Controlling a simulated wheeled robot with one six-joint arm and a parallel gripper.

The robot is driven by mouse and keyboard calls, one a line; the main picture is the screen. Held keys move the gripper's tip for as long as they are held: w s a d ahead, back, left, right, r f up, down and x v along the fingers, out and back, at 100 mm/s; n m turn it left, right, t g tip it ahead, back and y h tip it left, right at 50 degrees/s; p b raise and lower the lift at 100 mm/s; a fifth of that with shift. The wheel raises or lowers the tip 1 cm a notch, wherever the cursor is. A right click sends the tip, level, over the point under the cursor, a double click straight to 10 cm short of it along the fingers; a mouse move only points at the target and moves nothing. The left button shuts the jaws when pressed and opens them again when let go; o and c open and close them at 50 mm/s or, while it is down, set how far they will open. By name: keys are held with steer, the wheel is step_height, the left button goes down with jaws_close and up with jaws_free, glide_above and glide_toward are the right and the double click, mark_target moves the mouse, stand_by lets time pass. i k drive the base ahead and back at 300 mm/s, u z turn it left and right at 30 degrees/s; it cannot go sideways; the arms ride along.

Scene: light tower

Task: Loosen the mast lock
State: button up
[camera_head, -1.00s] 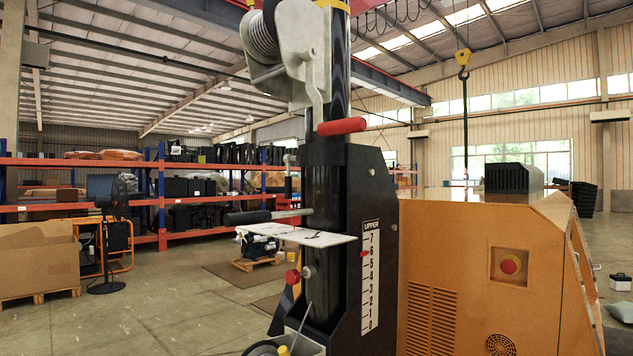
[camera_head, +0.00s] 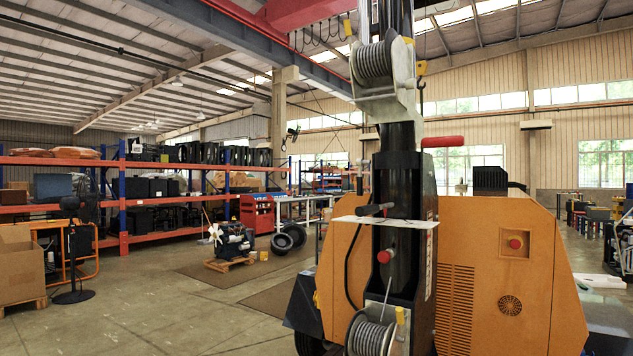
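The light tower's black mast (camera_head: 398,170) stands upright right of centre in the head view. A lever with a black grip (camera_head: 375,209) sticks out from the mast, just above a white plate (camera_head: 350,219). Below the plate, a red knob (camera_head: 385,256) sits on the mast front. The frames do not show for sure which of these is the mast lock, or how tight it is. My gripper is not in view.
A winch (camera_head: 374,65) with a red-gripped crank (camera_head: 442,142) is high on the mast; a lower cable drum (camera_head: 370,336) is at its foot. The orange housing (camera_head: 480,230) stands behind. An engine on a pallet (camera_head: 230,245) is left; open floor lies in front of it.

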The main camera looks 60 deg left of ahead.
mark_target(360, 162)
steer(key=k, duration=0.35)
steer(key=u, duration=1.95)
steer(key=i, duration=1)
steer(key=u, duration=0.05)
steer(key=k, duration=1.65)
steer(key=u, duration=1.5)
steer(key=i, duration=3.05)
steer(key=z, duration=0.05)
